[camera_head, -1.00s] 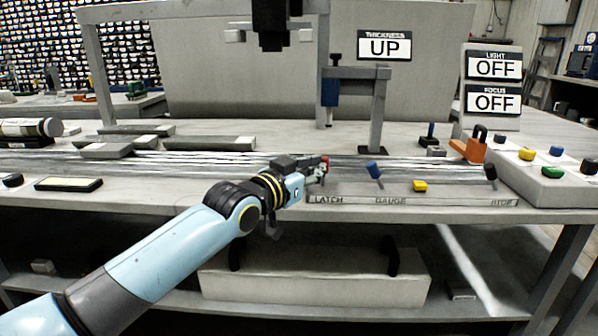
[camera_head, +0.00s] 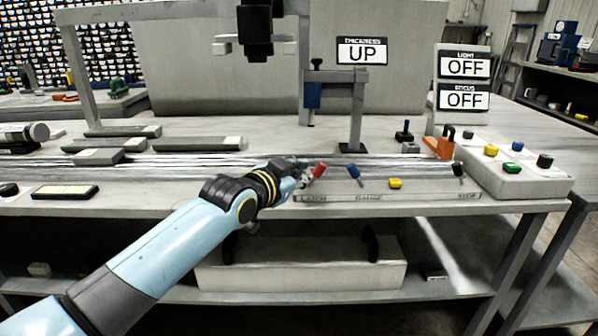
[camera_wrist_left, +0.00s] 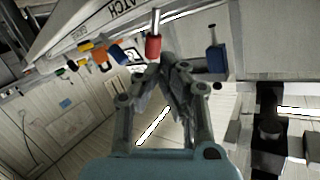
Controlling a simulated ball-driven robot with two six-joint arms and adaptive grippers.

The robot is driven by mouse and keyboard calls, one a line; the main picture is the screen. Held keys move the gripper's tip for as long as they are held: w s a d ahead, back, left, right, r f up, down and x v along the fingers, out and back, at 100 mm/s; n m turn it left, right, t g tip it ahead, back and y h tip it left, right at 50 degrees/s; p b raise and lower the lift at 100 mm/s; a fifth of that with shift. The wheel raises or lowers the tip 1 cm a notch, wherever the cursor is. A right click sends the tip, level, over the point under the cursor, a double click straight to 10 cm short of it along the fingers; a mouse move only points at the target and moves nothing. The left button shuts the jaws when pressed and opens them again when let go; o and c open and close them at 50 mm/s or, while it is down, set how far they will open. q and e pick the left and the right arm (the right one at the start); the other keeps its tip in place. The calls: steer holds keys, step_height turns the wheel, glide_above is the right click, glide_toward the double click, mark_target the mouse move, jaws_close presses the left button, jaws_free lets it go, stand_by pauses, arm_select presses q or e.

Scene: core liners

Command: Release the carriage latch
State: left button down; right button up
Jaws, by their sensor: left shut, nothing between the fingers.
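The red-knobbed latch lever (camera_head: 319,170) stands at the left end of the labelled strip (camera_head: 385,197), above the word LATCH, and leans to the right. My left gripper (camera_head: 305,174) is at the lever's left side, shut and empty. In the left wrist view, the red knob (camera_wrist_left: 153,47) sits just beyond my closed fingertips (camera_wrist_left: 160,68). Whether they touch it I cannot tell. My right gripper is not in view.
A blue lever (camera_head: 353,171), a yellow knob (camera_head: 395,183) and a black lever (camera_head: 458,169) stand along the strip to the right. A grey gauge post (camera_head: 356,115) rises behind. An orange padlocked block (camera_head: 440,146) and a button box (camera_head: 505,175) are farther right.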

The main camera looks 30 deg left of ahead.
arm_select(q)
steer(key=p+v, duration=0.1)
steer(key=v, duration=0.9)
steer(key=shift+r, duration=0.25)
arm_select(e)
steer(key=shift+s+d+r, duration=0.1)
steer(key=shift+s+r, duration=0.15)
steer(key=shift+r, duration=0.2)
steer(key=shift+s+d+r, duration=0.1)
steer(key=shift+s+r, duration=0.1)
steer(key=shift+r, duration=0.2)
arm_select(q)
steer(key=shift+d, duration=0.1)
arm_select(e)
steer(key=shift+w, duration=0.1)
